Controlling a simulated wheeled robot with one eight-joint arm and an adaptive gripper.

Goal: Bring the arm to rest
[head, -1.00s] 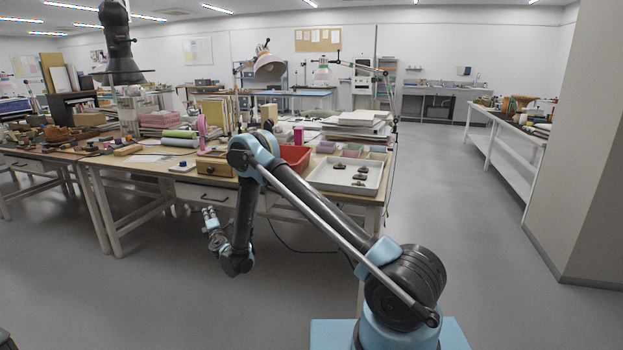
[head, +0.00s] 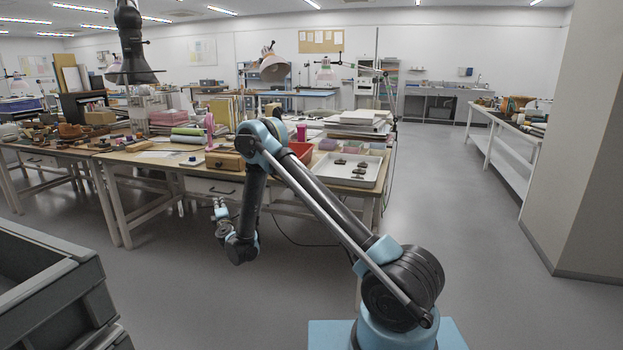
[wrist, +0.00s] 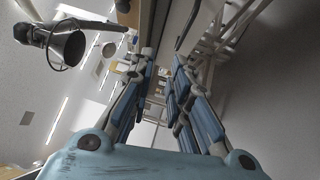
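My arm is folded in the head view, with its elbow high and its forearm hanging down. My gripper (head: 220,208) is at the end of the forearm, in front of the worktable and below its top. In the wrist view my gripper (wrist: 163,58) shows two blue-padded fingers with a clear gap between them. Nothing is held in the gap. The worktable (head: 135,158) stands behind the arm. A white tray (head: 322,176) with several dark sherds (head: 362,168) lies on its right end, partly behind my upper arm.
A grey crate (head: 88,290) stands at the lower left. A red bin (head: 300,150), a small wooden box (head: 225,160) and stacked papers (head: 358,124) are on the worktable. A white side bench (head: 507,150) and a pillar (head: 585,160) are at the right. The floor between is clear.

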